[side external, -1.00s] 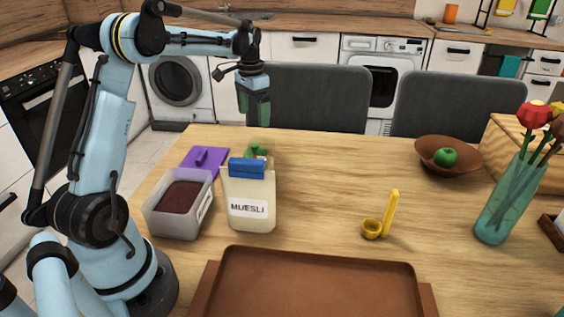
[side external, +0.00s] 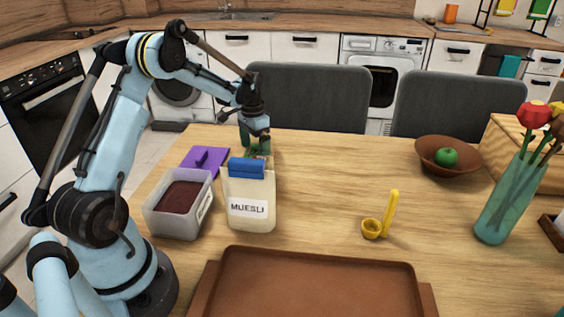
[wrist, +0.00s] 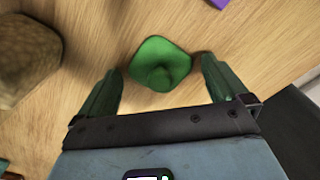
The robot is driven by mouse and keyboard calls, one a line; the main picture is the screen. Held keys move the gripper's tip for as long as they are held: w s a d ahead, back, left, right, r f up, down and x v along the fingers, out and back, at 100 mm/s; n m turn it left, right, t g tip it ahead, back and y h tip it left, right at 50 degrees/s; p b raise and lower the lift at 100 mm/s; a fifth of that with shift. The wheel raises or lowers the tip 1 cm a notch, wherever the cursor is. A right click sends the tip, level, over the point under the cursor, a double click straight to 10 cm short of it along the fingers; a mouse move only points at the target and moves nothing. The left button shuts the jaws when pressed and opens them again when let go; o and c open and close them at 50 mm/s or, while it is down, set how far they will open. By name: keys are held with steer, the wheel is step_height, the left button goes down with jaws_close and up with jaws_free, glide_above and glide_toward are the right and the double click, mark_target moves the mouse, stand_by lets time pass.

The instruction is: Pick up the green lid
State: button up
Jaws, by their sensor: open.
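In the side view only a small part of the lid (side external: 254,152) shows behind the muesli container. My gripper (side external: 255,140) is low above it, pointing down. In the wrist view my open gripper (wrist: 160,80) has one green finger to the left of the lid and one to the right, with gaps on both sides. Nothing is held.
The muesli container (side external: 250,190) with a blue top stands just in front of the lid. A tub (side external: 180,222) with dark contents and a purple lid (side external: 214,158) are to the left. A yellow scoop (side external: 374,230) and a brown tray (side external: 315,285) are nearer the camera.

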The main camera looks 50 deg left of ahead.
steer(key=c, duration=1)
step_height(320, 180, up, 10)
steer(key=shift+d+r, duration=0.2)
steer(key=shift+d, duration=0.2)
glide_toward(262, 143)
steer(key=shift+a+f, duration=0.1)
steer(key=shift+f, duration=2.95)
